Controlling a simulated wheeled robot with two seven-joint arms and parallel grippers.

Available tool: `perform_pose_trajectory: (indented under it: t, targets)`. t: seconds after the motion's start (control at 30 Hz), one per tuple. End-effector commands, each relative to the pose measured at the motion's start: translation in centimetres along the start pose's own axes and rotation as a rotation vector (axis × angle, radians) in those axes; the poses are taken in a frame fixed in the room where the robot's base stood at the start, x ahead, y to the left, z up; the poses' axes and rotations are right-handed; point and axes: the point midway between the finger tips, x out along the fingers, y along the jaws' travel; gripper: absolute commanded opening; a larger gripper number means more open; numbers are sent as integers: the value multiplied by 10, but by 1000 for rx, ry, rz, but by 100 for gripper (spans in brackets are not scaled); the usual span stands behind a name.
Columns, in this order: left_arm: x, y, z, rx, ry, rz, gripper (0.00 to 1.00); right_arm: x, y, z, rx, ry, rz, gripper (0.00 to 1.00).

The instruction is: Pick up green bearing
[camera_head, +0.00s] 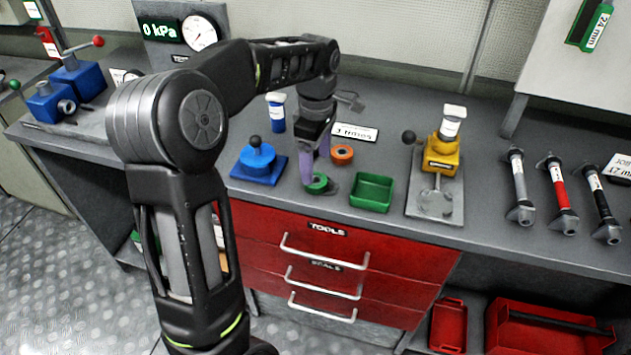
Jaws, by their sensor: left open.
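The green bearing (317,183) is a small ring on the grey bench top, left of a green tray. My left gripper (318,176) points down over the bench with its fingers at the green bearing, one finger on each side as far as I can see. It is open. I cannot tell whether the fingers touch the ring. My right gripper is not in view.
An orange ring (342,154) lies just behind. The green tray (371,192) stands to the right, a blue device (258,165) to the left. A yellow device (440,157) is farther right, before several cylinders (559,195). Red drawers (330,265) are below.

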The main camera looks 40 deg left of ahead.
Motion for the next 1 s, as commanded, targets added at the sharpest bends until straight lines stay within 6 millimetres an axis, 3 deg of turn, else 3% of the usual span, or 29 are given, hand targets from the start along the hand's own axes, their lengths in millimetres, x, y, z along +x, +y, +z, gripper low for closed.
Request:
perform_pose_trajectory:
  t: [0.33,0.7,1.0]
  targets:
    - [5,0,0,0,0,-1,75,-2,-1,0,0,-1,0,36]
    - [50,-2,-1,0,0,0,75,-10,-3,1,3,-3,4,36]
    - [52,-2,-1,0,0,1,75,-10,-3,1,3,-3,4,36]
